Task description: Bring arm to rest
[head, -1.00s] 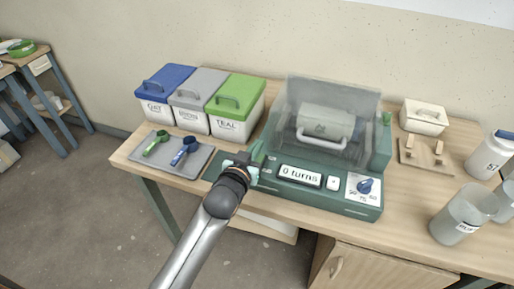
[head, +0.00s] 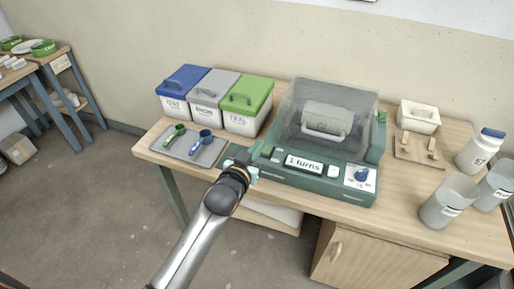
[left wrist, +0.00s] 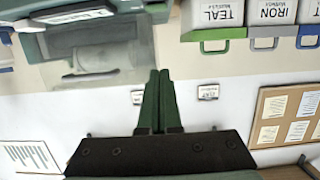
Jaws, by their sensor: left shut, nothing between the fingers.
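My left gripper (head: 242,162) is at the front left corner of the green machine (head: 318,180), beside a small green button (head: 267,150). In the left wrist view its two dark green fingers (left wrist: 158,100) are together with nothing between them. I cannot tell whether the fingertips touch the machine. The machine has a clear hood (head: 325,115) over a pale drum, a display that seems to read "1 turns" (head: 304,164), a white button (head: 333,171) and a blue dial (head: 361,174). My right gripper is not in view.
Blue, grey and green lidded buckets (head: 242,120) stand at the back left. A grey tray (head: 208,155) holds a green and a blue scoop. A wooden stand (head: 419,152), a white box (head: 419,117), a blue-lidded jar (head: 479,150) and clear beakers (head: 447,203) stand at right.

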